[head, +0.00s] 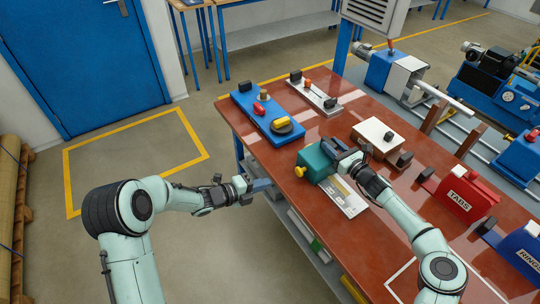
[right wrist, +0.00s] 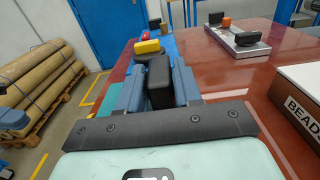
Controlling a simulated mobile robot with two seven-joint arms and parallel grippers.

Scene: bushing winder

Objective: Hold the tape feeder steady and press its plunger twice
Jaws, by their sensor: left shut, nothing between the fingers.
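A black block-shaped handle (right wrist: 159,80) stands between my right gripper's fingers (right wrist: 158,92). In the head view my right gripper (head: 341,158) is at the teal box's right side, and its fingers appear closed on the handle. My left gripper (head: 262,186) is shut and empty, left of the knob and apart from it, off the table's edge.
A blue base (head: 250,105) with a yellow part and a grey plate (head: 315,98) lie farther back. A white-topped box (head: 375,135) is right of the feeder. A red TABS box (head: 465,195) and blue RINGS box (head: 520,250) stand right.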

